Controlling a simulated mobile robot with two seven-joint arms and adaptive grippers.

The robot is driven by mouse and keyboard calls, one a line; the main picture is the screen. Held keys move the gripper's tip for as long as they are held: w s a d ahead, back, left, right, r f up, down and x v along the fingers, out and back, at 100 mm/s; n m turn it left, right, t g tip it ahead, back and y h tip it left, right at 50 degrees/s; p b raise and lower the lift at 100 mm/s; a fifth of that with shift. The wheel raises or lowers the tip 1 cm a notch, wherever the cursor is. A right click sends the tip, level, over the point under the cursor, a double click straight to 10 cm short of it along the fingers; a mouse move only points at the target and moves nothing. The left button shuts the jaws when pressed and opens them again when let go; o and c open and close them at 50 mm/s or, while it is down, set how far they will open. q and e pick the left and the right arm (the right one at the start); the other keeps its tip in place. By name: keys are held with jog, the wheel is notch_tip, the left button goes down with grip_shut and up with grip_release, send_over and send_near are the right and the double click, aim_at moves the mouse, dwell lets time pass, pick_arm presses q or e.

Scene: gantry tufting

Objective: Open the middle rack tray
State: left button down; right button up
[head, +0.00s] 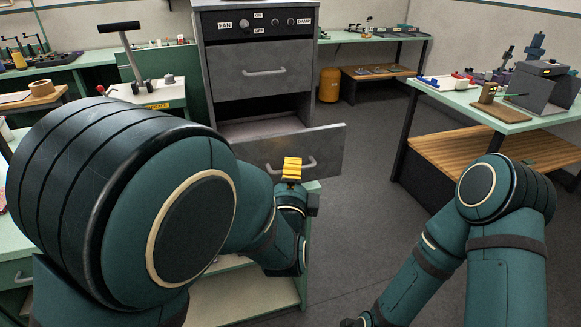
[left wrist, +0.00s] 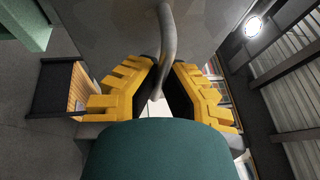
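The grey rack cabinet (head: 257,68) stands ahead, slightly left of centre in the head view. Its upper tray (head: 236,84) is closed. The tray below it (head: 328,148) stands pulled out, with its dark inside partly showing behind the front panel. My left gripper (head: 291,168) is at this tray's handle (head: 309,163). In the left wrist view the curved handle (left wrist: 168,40) runs between the yellow fingers, whose dark pads close in on both sides of it. Anything below the open tray is hidden. My right arm is at the lower right, and its gripper does not show.
A green-topped bench (head: 490,116) with a wooden lower shelf stands at the right. Another bench (head: 357,37) and an orange canister (head: 329,84) are at the back. A lever press (head: 128,62) stands left of the rack. The grey floor (head: 375,200) between rack and right bench is clear.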

pick_arm(q)
jog(key=shift+d, duration=0.1)
jog(key=c, duration=1.1)
grip_release()
jog(key=shift+o, duration=0.2)
jog(key=v, duration=0.7)
jog(key=shift+s, duration=0.25)
